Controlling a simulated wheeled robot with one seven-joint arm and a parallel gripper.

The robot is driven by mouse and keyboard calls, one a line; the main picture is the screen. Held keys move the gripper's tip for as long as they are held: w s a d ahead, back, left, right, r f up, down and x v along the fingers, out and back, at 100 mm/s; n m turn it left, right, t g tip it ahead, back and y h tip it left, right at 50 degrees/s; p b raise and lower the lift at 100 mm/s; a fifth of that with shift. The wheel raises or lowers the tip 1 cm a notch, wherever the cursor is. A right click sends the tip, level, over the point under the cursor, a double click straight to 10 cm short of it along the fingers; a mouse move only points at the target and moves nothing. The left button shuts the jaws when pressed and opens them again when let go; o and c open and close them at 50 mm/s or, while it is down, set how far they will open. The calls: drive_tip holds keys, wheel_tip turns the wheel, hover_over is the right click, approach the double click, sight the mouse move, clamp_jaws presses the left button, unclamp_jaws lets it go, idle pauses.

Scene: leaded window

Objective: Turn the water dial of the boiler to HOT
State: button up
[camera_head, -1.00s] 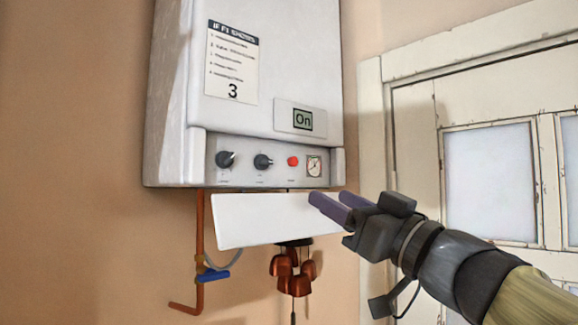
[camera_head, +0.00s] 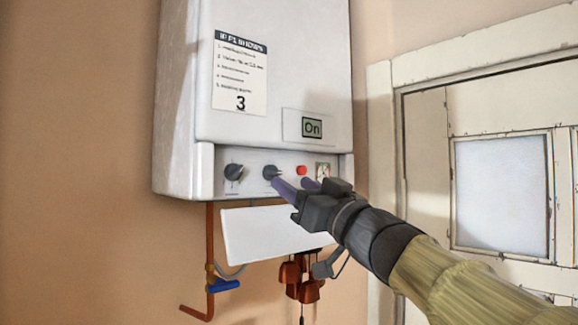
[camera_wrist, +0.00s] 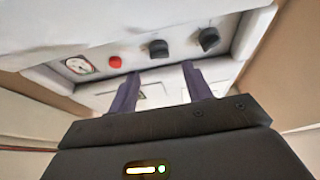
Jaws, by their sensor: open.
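The white boiler (camera_head: 275,75) hangs on the wall, and its display (camera_head: 311,127) reads "On". Its lower panel has two dark dials, a left dial (camera_head: 234,172) and a right dial (camera_head: 271,172). Their labels are too small to read, so I cannot tell which is the water dial. My gripper (camera_head: 292,183) is open and empty just below and right of the right dial. In the wrist view, where the panel order is reversed, the nearer dial (camera_wrist: 158,48) shows between and beyond my fingertips (camera_wrist: 160,72). The other dial (camera_wrist: 209,38) is beyond the right finger. No contact is visible.
A red button (camera_head: 301,170) and a round gauge (camera_head: 322,170), partly hidden by my gripper, are right of the dials. A white flap (camera_head: 262,232) hangs below. A copper pipe with a blue valve handle (camera_head: 224,286) is lower left. A window (camera_head: 500,195) is at right.

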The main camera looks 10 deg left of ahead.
sight(277, 173)
drive_tip(key=p+x, duration=0.1)
drive_tip(key=x, duration=0.4)
drive_tip(key=shift+w+a+r+p, duration=0.15)
drive_tip(key=shift+w+p, duration=0.05)
drive_tip(key=shift+p, duration=0.15)
drive_tip(key=shift+s, duration=0.1)
drive_tip(key=c, duration=1)
